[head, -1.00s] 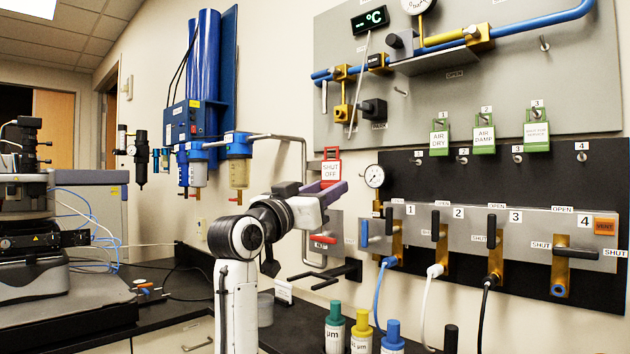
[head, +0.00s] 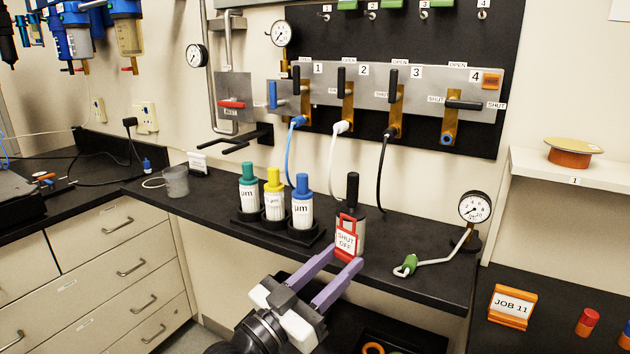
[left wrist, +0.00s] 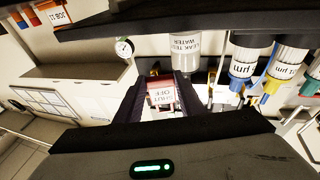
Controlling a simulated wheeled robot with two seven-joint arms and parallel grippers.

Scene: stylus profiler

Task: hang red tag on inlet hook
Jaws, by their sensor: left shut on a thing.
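The red tag (head: 346,238) has a white face reading SHUT OFF and a red loop at its top. My left gripper (head: 345,257), with purple fingers, is shut on it near its lower part. It holds the tag upright by the front of the bench, in front of a black-capped bottle. The left wrist view shows the tag (left wrist: 161,94) between the fingers. The inlet valve panel (head: 233,88) with a red handle (head: 234,103) is on the wall, up and left of the gripper. I cannot make out the inlet hook there. My right gripper is not in view.
The black-capped bottle (head: 352,190) stands behind the tag. A rack with several capped bottles (head: 274,205) is to its left. A gauge (head: 474,207) with a hose and green fitting is to the right. Blue, white and black hoses hang from the numbered valve panel (head: 390,88).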

